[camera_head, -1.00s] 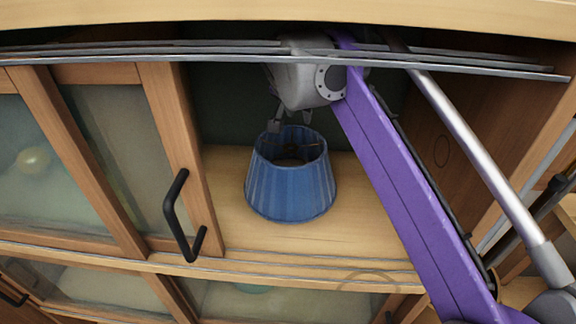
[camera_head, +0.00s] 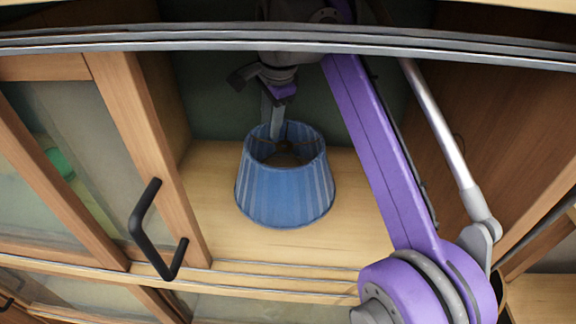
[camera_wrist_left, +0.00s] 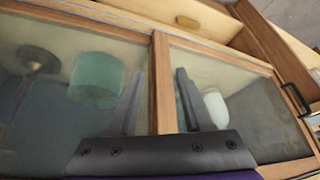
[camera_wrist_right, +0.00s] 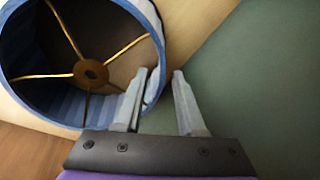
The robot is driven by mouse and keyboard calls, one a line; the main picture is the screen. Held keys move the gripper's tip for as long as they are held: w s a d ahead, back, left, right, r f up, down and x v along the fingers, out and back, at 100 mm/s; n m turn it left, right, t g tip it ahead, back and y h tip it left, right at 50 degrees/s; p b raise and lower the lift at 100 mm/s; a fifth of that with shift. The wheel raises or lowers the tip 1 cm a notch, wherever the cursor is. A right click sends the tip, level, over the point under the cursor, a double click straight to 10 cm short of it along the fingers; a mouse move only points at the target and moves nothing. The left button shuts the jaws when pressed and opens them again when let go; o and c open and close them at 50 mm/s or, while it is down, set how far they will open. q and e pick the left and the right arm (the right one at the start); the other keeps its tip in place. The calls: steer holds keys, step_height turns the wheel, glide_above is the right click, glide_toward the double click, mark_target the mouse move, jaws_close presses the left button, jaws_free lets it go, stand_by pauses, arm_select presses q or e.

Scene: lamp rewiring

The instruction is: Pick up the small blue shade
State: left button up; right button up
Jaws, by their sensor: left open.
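The small blue shade (camera_head: 285,195) stands upright on the wooden cabinet shelf, wide end down. My right gripper (camera_wrist_right: 159,75) reaches down from behind it, at its far upper rim. In the right wrist view the shade (camera_wrist_right: 75,113) lies at the upper left, showing a dark inside and brass spokes. One finger overlaps the shade's opening and the other is beyond its wall. The rim seems to lie between the open fingers, with a gap on the outer side. My left gripper (camera_wrist_left: 160,73) is open and empty in front of glass doors; it is not seen in the head view.
A sliding door with a black handle (camera_head: 157,230) borders the opening at left. Metal rails (camera_head: 430,45) cross above. The shelf (camera_head: 225,230) is bare around the shade. Behind glass in the left wrist view are a green shade (camera_wrist_left: 97,80) and a lamp stand (camera_wrist_left: 33,65).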

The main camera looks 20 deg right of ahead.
mark_target(268, 136)
steer(key=b+x, duration=0.1)
steer(key=x, duration=0.4)
steer(key=shift+f, duration=0.35)
steer(key=shift+c, duration=0.3)
jaws_close()
stand_by(0.7)
